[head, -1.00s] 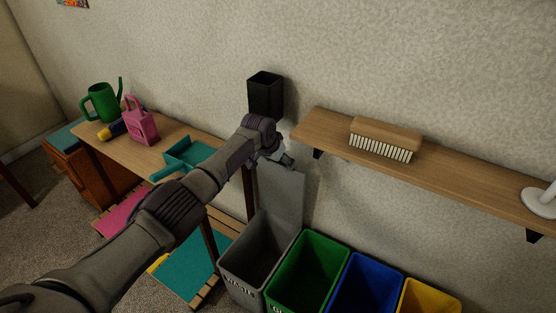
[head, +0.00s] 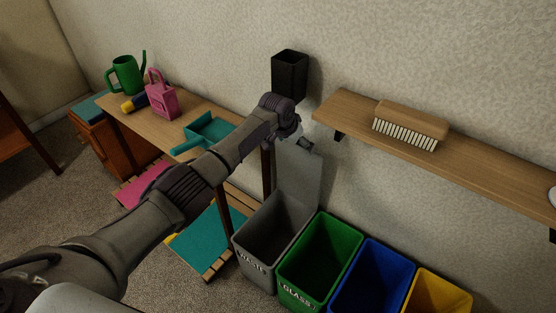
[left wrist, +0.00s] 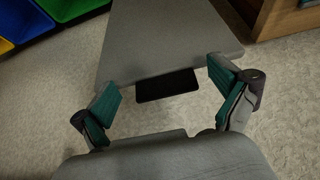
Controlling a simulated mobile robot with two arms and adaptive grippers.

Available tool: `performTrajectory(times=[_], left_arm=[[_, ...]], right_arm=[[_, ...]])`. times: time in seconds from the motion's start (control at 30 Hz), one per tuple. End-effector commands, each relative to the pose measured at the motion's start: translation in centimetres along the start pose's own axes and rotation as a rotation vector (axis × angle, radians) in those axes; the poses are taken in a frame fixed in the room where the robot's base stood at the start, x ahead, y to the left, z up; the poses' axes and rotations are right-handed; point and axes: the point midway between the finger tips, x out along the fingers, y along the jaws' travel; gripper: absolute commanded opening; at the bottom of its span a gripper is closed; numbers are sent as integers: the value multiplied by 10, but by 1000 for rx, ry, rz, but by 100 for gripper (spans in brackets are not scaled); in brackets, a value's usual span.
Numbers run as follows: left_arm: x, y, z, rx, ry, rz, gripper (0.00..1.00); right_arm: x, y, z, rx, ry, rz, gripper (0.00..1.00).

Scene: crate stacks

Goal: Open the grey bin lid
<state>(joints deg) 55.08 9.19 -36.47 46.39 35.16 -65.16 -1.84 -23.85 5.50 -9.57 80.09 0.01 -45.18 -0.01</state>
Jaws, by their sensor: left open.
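The grey bin (head: 243,246), marked WASTE, stands at the left end of the row of bins. Its lid (head: 302,180) stands raised, close to upright, at the back by the wall, and the bin's inside shows. My left gripper (head: 307,143) is at the lid's upper edge, partly hidden by its own wrist. In the left wrist view the left gripper (left wrist: 164,86) is open, its teal-padded fingers apart on either side of a dark tab (left wrist: 167,85) at the edge of the grey lid (left wrist: 170,40). I cannot tell whether a finger touches it. My right gripper is not in view.
Green (head: 318,262), blue (head: 370,276) and yellow (head: 438,294) open bins stand to the right. A wall shelf (head: 470,175) with a brush (head: 410,126) is close right of the gripper. A black holder (head: 290,75) is above; a bench (head: 185,125) is left.

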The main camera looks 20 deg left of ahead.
Motion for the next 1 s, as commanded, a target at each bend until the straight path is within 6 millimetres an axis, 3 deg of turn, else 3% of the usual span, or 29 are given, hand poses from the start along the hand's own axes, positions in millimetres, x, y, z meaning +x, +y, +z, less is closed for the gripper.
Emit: performTrajectory(times=[0.63, 1.0], left_arm=[[-44, -1, 84, 1, 0, -2, 98], [-52, 0, 97, -1, 1, -2, 98]], right_arm=[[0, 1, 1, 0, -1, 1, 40], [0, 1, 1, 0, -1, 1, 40]])
